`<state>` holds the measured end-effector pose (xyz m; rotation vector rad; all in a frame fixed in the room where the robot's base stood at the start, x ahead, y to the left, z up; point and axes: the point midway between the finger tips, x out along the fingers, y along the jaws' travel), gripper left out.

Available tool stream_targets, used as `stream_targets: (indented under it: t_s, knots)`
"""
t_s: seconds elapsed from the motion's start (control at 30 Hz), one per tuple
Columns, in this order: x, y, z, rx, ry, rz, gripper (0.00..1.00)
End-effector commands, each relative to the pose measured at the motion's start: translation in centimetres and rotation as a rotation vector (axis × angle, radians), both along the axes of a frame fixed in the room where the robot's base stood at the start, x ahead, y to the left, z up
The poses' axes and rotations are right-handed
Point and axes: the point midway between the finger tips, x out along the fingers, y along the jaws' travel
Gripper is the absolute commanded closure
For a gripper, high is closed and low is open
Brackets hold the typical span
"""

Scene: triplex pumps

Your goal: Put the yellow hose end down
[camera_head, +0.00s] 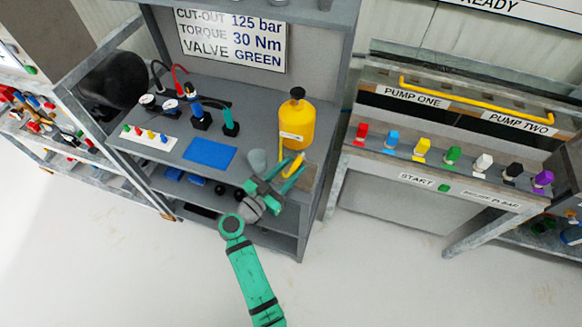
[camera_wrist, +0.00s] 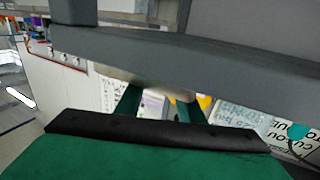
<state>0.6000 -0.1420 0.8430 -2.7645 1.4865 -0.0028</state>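My gripper (camera_head: 290,172) reaches over the right front part of the grey workbench (camera_head: 258,170). Its two green fingers stand apart. A yellow piece (camera_head: 294,163), which looks like the yellow hose end, shows at the fingers, just in front of the yellow jug (camera_head: 297,122). I cannot tell whether it touches a finger. In the wrist view the fingers (camera_wrist: 157,112) are spread with background visible between them. A grey beam hides their tips there, and no held hose end shows.
A blue mat (camera_head: 209,154) lies clear further left. Valve fittings (camera_head: 200,118) stand behind it. The pump bench (camera_head: 440,170) with coloured blocks is to the right. A lower shelf lies under the workbench top.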

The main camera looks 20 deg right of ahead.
Motion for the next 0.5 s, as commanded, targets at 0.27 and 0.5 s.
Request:
stream_targets:
  t_s: [0.27, 0.5]
  knots:
    - [0.0, 0.0, 0.1, 0.0, 0.0, 0.0, 0.66]
    - [-0.7, 1.3, 1.1, -0.001, 0.001, 0.005, 0.66]
